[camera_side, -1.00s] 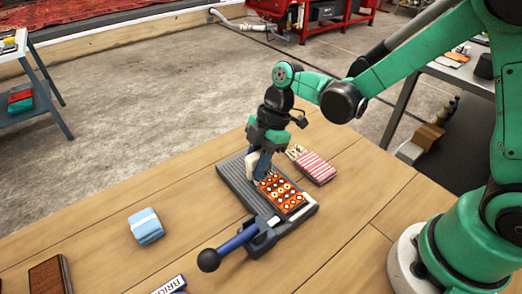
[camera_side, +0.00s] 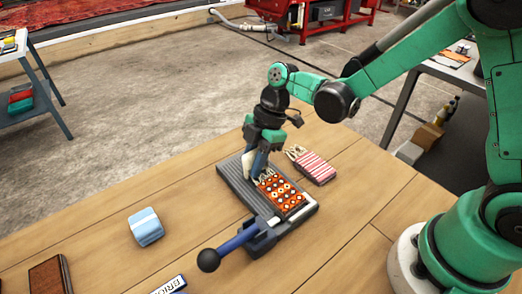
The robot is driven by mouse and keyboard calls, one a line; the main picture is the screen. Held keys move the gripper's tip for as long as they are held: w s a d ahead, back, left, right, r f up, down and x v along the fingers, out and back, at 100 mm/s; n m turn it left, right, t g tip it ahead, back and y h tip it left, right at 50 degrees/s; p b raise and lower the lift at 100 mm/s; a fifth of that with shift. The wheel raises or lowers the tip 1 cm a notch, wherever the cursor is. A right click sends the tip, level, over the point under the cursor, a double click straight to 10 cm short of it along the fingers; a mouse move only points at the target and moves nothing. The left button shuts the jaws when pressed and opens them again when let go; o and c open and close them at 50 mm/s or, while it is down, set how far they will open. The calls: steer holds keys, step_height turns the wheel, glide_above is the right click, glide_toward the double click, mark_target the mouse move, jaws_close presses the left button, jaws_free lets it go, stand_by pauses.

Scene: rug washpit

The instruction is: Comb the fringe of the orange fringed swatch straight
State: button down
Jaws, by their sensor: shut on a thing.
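The orange swatch (camera_side: 281,194), with pale and dark spots, lies flat on a ribbed grey board (camera_side: 235,180). Its pale fringe (camera_side: 264,179) is at the far-left end, and some strands look uneven. A clamp bar with a blue lever (camera_side: 238,239) and black knob crosses the board's near end. My gripper (camera_side: 256,171) points down over the far end of the board, just beyond the fringe. It is shut on a pale comb (camera_side: 247,164), which is mostly hidden by the jaws. I cannot tell whether the comb touches the fringe.
A red-and-white striped fringed swatch (camera_side: 315,168) lies right of the board. A folded light-blue cloth (camera_side: 145,226) lies to the left. A brown block (camera_side: 48,277) and a lettered plate (camera_side: 168,286) are at the front left.

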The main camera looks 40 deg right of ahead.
mark_target(239, 168)
steer(key=shift+w, duration=1.6)
steer(key=shift+r, duration=2.5)
steer(key=s, duration=0.4)
steer(key=shift+s, duration=0.15)
steer(key=shift+s+f, duration=0.2)
steer(key=shift+f, duration=1.85)
steer(key=shift+f, duration=0.3)
